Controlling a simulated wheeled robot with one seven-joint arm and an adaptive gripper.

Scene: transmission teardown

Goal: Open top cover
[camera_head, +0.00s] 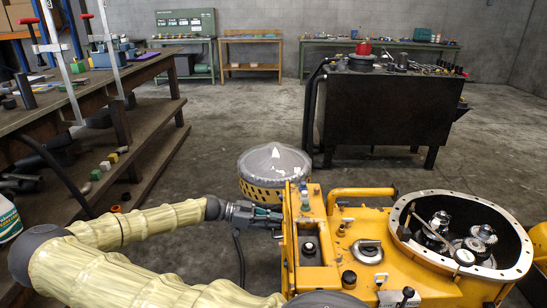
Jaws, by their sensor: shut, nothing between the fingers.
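The yellow transmission housing (362,263) fills the lower right. A raised yellow block (309,238) with fittings on it stands at its left end. A large round opening with a bolted metal rim (408,205) is at the right, with gears (440,222) showing inside. Which part is the top cover I cannot tell for sure. My gripper (272,219) is shut and empty at the left side of the raised block, close to it. I cannot tell whether the fingertips touch it.
A grey cone-topped drum with a yellow perforated side (262,193) stands behind the gripper. A wooden workbench (62,103) with tools runs along the left. A black workbench (388,108) stands behind. Other benches line the back wall. Open concrete floor lies between.

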